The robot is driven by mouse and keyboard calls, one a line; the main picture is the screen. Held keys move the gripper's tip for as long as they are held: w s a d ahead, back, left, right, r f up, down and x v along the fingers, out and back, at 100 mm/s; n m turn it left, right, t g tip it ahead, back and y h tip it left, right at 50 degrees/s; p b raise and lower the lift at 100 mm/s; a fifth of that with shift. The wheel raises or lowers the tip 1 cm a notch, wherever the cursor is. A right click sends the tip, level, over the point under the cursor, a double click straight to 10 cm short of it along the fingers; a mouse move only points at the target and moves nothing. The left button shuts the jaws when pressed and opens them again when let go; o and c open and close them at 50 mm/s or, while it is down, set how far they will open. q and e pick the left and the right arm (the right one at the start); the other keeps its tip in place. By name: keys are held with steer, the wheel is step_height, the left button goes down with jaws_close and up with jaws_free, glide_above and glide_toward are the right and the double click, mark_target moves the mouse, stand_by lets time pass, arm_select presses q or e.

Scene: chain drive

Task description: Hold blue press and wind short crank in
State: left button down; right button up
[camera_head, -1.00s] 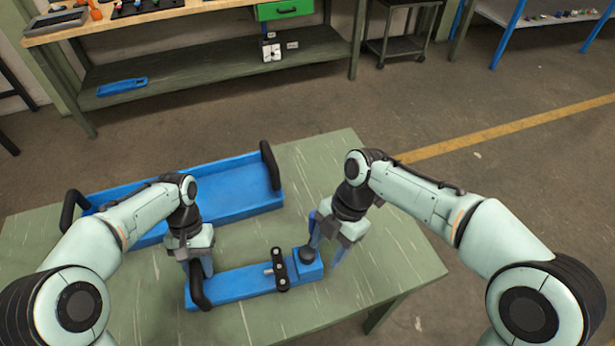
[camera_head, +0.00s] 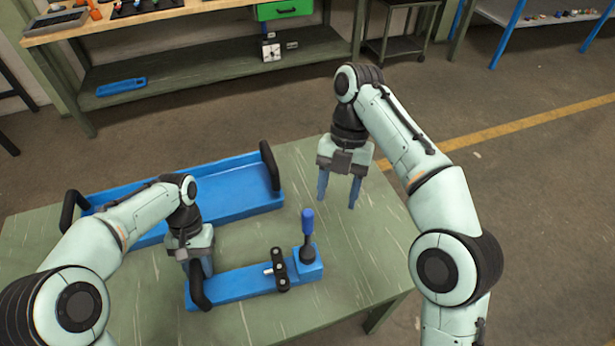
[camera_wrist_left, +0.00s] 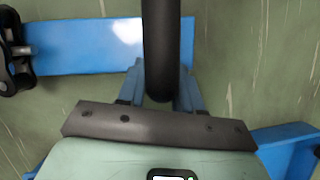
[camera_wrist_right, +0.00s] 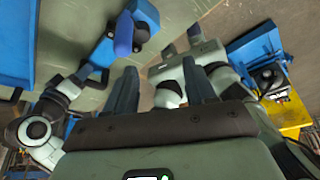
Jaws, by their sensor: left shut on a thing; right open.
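The blue press (camera_head: 246,284) lies on the green table, with a black handle (camera_head: 199,287) at its left end and a black bracket with a metal pin (camera_head: 280,270) in its middle. The short crank (camera_head: 308,236) stands at its right end, its blue grip upright on a black base. My left gripper (camera_head: 202,268) is shut on the press's black handle, which also shows between its fingers in the left wrist view (camera_wrist_left: 161,60). My right gripper (camera_head: 340,188) is open and empty, above and to the right of the crank. The crank's blue grip shows in the right wrist view (camera_wrist_right: 124,34).
A blue tray (camera_head: 228,190) with black end handles lies behind the press on the table (camera_head: 385,262). The table's right part is clear. A workbench (camera_head: 210,62) with a green drawer stands at the back.

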steer(key=w+d+f+m+t+y, duration=0.1)
steer(key=w+d+f+m+t, duration=0.1)
steer(key=w+d+f+m, duration=0.4)
steer(key=d+f, duration=0.1)
steer(key=d, duration=0.2)
steer(key=shift+w+d+f+m, duration=0.25)
steer(key=shift+m, duration=0.15)
steer(key=m+t+h, duration=0.2)
steer(key=m+h, duration=0.1)
steer(key=m, duration=1.1)
glide_toward(307, 221)
steer(key=shift+w+d+f, duration=0.2)
steer(key=shift+w+d, duration=0.1)
steer(key=shift+w, duration=0.35)
steer(key=shift+a+m, duration=0.1)
steer(key=shift+m, duration=0.2)
steer(key=shift+f, duration=0.35)
step_height(307, 221, down, 11)
steer(key=shift+f, duration=0.1)
